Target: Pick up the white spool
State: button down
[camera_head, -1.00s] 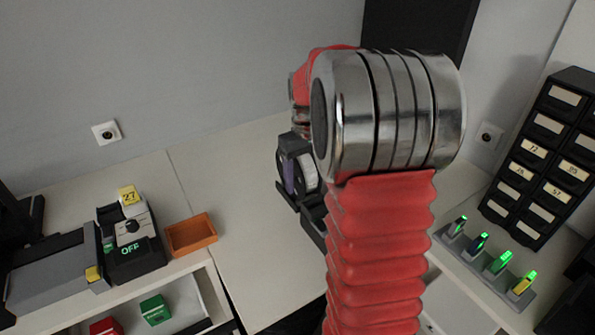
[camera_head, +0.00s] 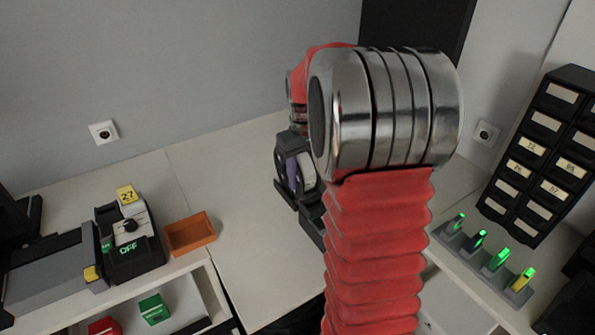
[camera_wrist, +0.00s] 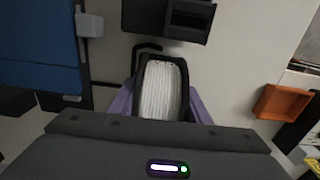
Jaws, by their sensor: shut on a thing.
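The white spool (camera_wrist: 161,92) has a pale ribbed winding between black rims and sits at the centre of the wrist view. In the head view the spool (camera_head: 307,170) shows in part, left of my silver arm joint. My gripper (camera_wrist: 160,104) has purple fingers on both sides of the spool and is shut on it. In the head view my gripper (camera_head: 292,172) is partly hidden by the spool and arm. Whether the spool is clear of the surface under it, I cannot tell.
An orange tray (camera_head: 189,234) lies on the table, left of the spool. A black device marked OFF (camera_head: 130,240) stands further left. Black drawers (camera_head: 540,150) and a rack with green-lit items (camera_head: 487,258) are at the right. The table between tray and spool is clear.

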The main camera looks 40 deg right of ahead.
notch_tip(320, 180, up, 10)
jog(key=shift+r, duration=0.1)
dwell(0.5)
jog(key=shift+s, duration=0.15)
dwell(0.7)
